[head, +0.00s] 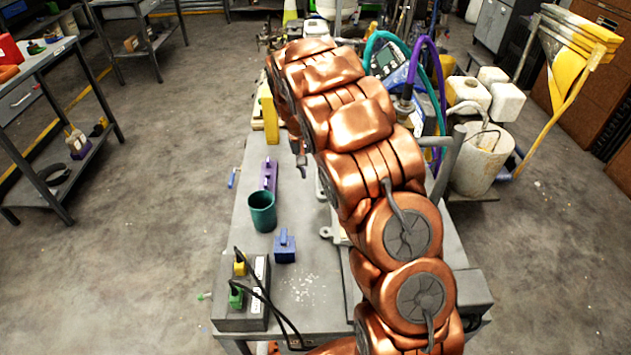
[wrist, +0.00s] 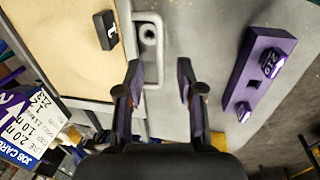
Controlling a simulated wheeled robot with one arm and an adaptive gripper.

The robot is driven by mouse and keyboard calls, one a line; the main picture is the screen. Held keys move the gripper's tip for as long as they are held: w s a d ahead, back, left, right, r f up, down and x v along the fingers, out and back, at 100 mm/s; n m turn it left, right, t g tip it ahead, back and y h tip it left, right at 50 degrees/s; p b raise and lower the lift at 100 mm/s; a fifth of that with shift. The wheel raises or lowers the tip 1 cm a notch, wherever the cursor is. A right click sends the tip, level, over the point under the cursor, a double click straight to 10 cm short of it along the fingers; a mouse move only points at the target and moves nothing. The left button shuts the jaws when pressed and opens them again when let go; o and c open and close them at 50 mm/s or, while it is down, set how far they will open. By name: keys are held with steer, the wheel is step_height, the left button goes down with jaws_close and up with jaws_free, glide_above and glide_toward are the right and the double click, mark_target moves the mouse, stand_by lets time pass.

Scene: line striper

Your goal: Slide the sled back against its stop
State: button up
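My gripper (wrist: 157,74) is open in the wrist view, its two dark fingers with purple inner faces apart. A purple bar (wrist: 258,72) carrying a small block marked 219 lies to the right of the fingers; a purple bar also shows on the cart top in the head view (head: 269,177). My copper arm hides my gripper in the head view.
A tan panel (wrist: 70,50) with a small dark block (wrist: 105,30) lies left of the fingers. A job card (wrist: 28,125) is at lower left. On the cart, a green cup (head: 262,212), a blue block (head: 284,248) and a cabled box (head: 243,300) stand left of my arm.

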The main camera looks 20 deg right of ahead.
mark_target(317, 188)
steer(key=f, duration=0.2)
steer(key=f+p, duration=0.1)
steer(key=f, duration=0.1)
steer(key=d+f+p, duration=0.1)
steer(key=f, duration=0.1)
steer(key=shift+s+f, duration=0.15)
steer(key=shift+s, duration=0.15)
jaws_close()
stand_by(0.4)
